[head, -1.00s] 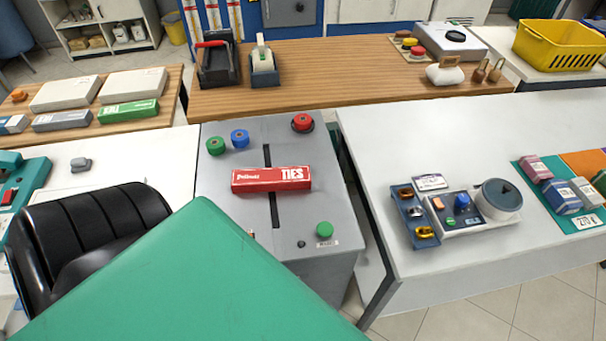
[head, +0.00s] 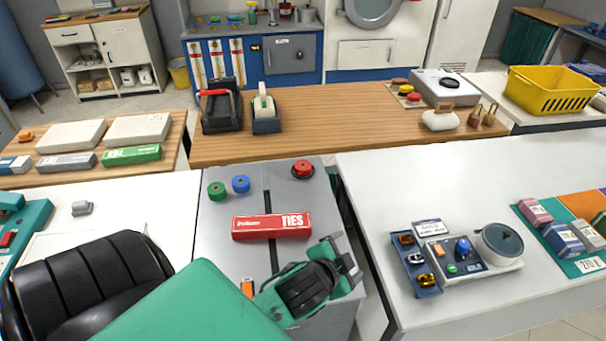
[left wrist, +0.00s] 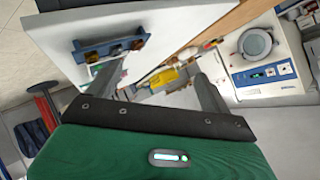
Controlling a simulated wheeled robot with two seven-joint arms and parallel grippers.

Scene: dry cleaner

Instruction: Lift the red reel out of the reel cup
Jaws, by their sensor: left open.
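The red reel (head: 302,168) is upright at the back right of the grey machine top, in the head view. It sits in a dark, low reel cup (head: 312,174), of which only the rim shows around its base. My left gripper (head: 350,258) is over the front right of the same top, in front of the red reel and apart from it. Its fingers are spread with nothing between them. In the left wrist view, the two fingers (left wrist: 162,80) are also apart and empty, and I cannot make out the reel there. My right gripper is not in view.
Green (head: 217,190) and blue (head: 240,184) reels stand left of the red reel. A red TIES box (head: 272,227) lies between them and my gripper. A white table (head: 400,190) with a control unit (head: 466,252) is at the right.

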